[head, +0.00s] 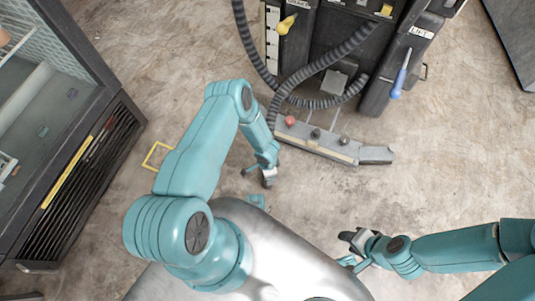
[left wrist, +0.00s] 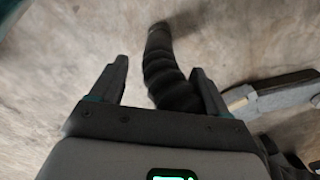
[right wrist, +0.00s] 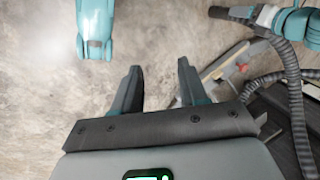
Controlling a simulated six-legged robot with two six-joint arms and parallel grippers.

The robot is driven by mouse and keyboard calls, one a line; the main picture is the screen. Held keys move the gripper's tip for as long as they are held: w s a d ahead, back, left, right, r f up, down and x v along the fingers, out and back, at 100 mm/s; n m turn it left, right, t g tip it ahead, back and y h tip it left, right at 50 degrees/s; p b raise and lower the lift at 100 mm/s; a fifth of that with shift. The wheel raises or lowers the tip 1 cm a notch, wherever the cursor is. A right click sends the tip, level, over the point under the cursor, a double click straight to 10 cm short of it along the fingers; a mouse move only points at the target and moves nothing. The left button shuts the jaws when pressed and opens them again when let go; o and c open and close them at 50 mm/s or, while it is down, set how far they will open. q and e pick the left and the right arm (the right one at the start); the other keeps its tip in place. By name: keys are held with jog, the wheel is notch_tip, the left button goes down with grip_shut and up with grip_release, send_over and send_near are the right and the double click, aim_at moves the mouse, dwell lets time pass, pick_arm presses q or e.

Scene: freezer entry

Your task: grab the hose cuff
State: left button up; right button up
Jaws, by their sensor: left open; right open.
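The hose cuff is the dark, smooth end of a black ribbed hose. In the left wrist view the cuff (left wrist: 158,38) is beyond the fingertips, with the ribbed hose (left wrist: 168,82) running back close beside the right finger. My left gripper (left wrist: 158,75) is open; whether a finger touches the hose cannot be told. In the head view my left gripper (head: 262,172) is left of the machine's front bar, and my arm hides part of the hose. My right gripper (head: 352,243) is open and empty, low in the head view; it also shows in the right wrist view (right wrist: 160,75).
A dark machine (head: 340,60) with coiled hoses, a yellow handle (head: 287,24) and a blue handle (head: 400,78) stands at the top. Its grey bar (head: 318,141) carries a red knob. A glass-front freezer (head: 95,150) stands left. The concrete floor at right is clear.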

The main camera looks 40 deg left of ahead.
pick_arm(q)
notch_tip(320, 180, down, 4)
jog(key=shift+f+b, duration=0.15)
jog(key=shift+b, duration=0.65)
notch_tip(320, 180, down, 5)
jog(key=b, duration=0.3)
jog(key=shift+b, duration=0.35)
jog(key=c, duration=1.1)
jog(key=shift+c, duration=0.2)
jog(key=shift+r, duration=0.25)
